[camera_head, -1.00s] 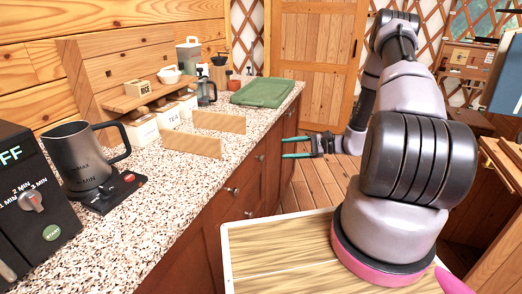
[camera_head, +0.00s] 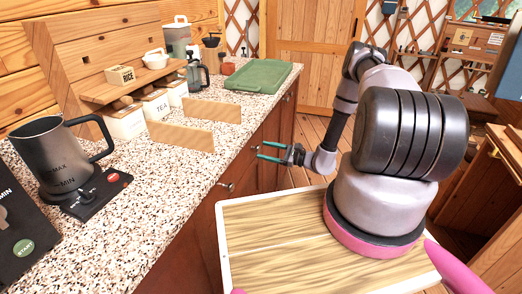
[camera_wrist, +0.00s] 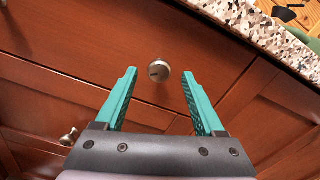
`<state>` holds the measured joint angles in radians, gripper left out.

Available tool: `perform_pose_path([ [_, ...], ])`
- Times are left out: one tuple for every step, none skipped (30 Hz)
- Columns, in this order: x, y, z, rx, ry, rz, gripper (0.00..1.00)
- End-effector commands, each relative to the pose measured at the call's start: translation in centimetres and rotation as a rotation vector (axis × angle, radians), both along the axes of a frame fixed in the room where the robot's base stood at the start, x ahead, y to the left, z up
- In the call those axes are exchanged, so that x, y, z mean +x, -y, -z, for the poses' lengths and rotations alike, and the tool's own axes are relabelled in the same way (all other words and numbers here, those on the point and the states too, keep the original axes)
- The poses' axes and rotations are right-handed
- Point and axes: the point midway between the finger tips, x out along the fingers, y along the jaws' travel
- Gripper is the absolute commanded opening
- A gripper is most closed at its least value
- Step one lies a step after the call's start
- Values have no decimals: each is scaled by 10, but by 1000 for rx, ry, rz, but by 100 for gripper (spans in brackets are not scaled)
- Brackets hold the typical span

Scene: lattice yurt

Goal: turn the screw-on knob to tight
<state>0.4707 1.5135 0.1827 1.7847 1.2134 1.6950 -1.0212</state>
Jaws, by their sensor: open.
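A small round silver knob (camera_wrist: 159,71) with a dark slot-like mark on its face sits on a reddish-brown drawer front (camera_wrist: 215,55) in the wrist view. My gripper (camera_wrist: 158,78) is open and empty, with its two teal fingers pointing at the drawer. The knob shows centred between the fingertips and seems to lie beyond them; nothing shows the fingers touching it. In the head view my gripper (camera_head: 260,150) is beside the counter's cabinet fronts, below the countertop edge. I cannot pick out this same knob there.
Another silver knob (camera_wrist: 69,137) is at lower left in the wrist view. The speckled countertop (camera_head: 195,180) overhangs the drawers and holds a dark jug (camera_head: 62,160), wooden boards and a green tray (camera_head: 259,75).

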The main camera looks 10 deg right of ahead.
Motion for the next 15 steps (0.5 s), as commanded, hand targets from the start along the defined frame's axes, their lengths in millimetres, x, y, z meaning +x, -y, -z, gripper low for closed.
perform_pose_path([
  [4, -7, 0, -1, 1, -4, 71],
  [6, -10, 0, -1, 1, -3, 71],
  [8, -13, 0, -1, 0, -2, 71],
  [10, -15, 0, -1, 0, -2, 71],
  [11, -17, 0, -1, 0, -2, 71],
  [12, -18, 0, -1, 0, -2, 71],
  [13, -20, 0, -1, 0, -2, 71],
  [13, -20, 0, 0, 0, -1, 71],
  [14, -21, 0, 0, 0, -1, 71],
  [14, -21, 0, 0, 0, 0, 71],
  [14, -21, 0, -1, -1, 0, 71],
  [14, -21, 0, -1, -1, 0, 71],
  [14, -21, 0, -1, -1, 0, 71],
  [14, -21, 0, 0, 0, 0, 71],
  [14, -21, 0, 0, 0, 0, 71],
])
